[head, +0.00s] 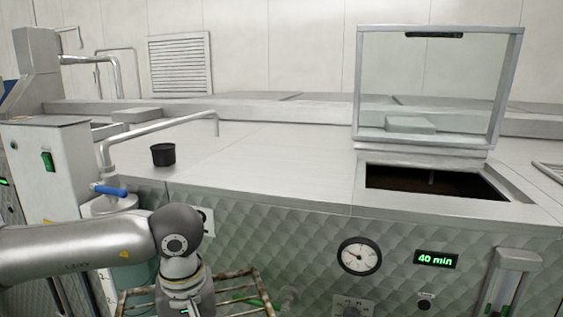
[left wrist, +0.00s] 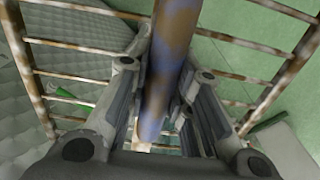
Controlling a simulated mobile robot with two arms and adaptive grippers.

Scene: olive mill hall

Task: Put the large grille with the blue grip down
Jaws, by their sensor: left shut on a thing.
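The large grille (head: 268,298) has a rusty, worn frame of thin bars and shows at the bottom edge of the head view, in front of the quilted metal machine front. In the left wrist view the grille (left wrist: 32,85) spreads around my gripper, and its worn blue grip (left wrist: 172,40) runs between the fingers. My left gripper (left wrist: 166,80) is shut on that blue grip. In the head view only my left arm shows, and its fingers are below the frame. I cannot tell whether the grille touches anything beneath it. My right gripper is not in view.
A metal counter (head: 270,165) holds a small black cup (head: 163,155). At right, a glass lid (head: 435,78) stands open over a dark opening (head: 430,183). A blue-handled tap (head: 108,190) is close to my left arm. Green floor (left wrist: 235,55) shows through the grille bars.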

